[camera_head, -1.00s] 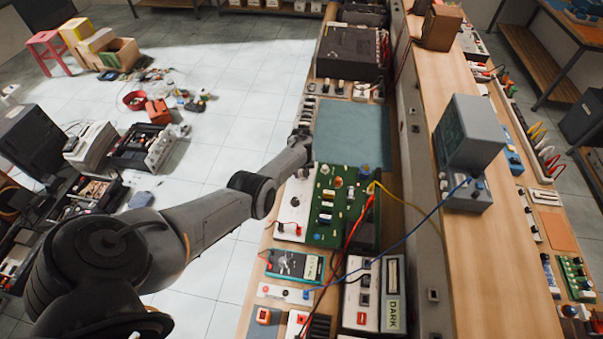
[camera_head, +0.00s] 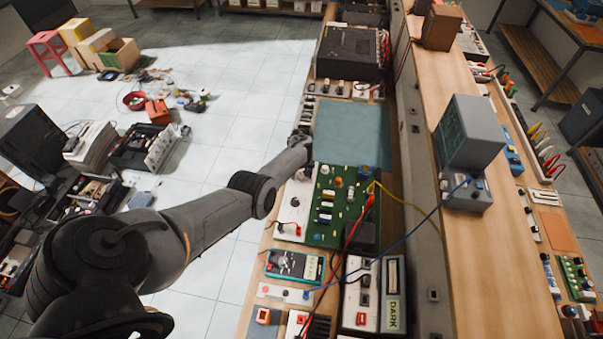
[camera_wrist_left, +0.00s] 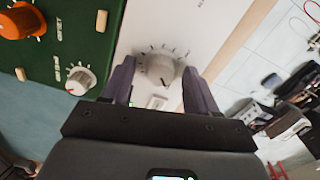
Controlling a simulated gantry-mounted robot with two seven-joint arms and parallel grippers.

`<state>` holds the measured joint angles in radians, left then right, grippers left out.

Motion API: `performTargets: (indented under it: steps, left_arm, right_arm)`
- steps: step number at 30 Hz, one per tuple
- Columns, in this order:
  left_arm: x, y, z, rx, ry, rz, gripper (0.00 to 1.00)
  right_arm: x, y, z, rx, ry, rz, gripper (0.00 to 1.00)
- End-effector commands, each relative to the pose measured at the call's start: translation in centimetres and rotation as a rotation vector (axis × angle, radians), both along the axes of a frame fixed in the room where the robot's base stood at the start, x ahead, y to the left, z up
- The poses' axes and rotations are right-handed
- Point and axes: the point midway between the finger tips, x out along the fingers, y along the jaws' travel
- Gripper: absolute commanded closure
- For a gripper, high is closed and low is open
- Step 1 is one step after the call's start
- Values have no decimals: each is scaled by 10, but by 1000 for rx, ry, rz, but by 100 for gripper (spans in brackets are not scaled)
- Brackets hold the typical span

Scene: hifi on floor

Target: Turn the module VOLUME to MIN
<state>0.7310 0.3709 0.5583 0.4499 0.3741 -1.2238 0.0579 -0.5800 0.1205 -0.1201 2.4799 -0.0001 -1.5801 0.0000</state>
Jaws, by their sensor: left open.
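In the left wrist view, a round grey knob (camera_wrist_left: 160,66) with a ring of tick marks sits on a white panel (camera_wrist_left: 205,25). A dark pointer mark shows on its lower edge, towards the gripper palm. My left gripper (camera_wrist_left: 158,74) is open, with one dark finger on each side of the knob. Contact between the fingers and the knob cannot be told. No VOLUME or MIN lettering is readable. In the head view, the white panel (camera_head: 291,222) lies beside a green circuit board (camera_head: 328,222), and my left wrist hides the knob. My right gripper is not in view.
In the wrist view, a smaller grey knob (camera_wrist_left: 81,79) and an orange knob (camera_wrist_left: 22,20) sit on the green board. In the head view, a teal meter (camera_head: 294,265) and coloured cables (camera_head: 362,215) lie nearby. A clear blue-green mat (camera_head: 352,132) lies beyond.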

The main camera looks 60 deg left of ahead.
Motion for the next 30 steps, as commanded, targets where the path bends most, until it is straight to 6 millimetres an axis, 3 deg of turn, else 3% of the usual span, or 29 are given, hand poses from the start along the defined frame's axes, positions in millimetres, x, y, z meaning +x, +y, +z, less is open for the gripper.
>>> performTargets:
  steps: [8, 21, 30]
  left_arm:
    - [0, 0, 13, 2, 0, 0, 41]
    - [0, 0, 84, 2, -1, -1, 41]
    - [0, 0, 107, 1, 0, 0, 41]
  right_arm:
    - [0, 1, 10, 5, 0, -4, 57]
    - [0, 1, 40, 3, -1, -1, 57]
    - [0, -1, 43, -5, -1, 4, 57]
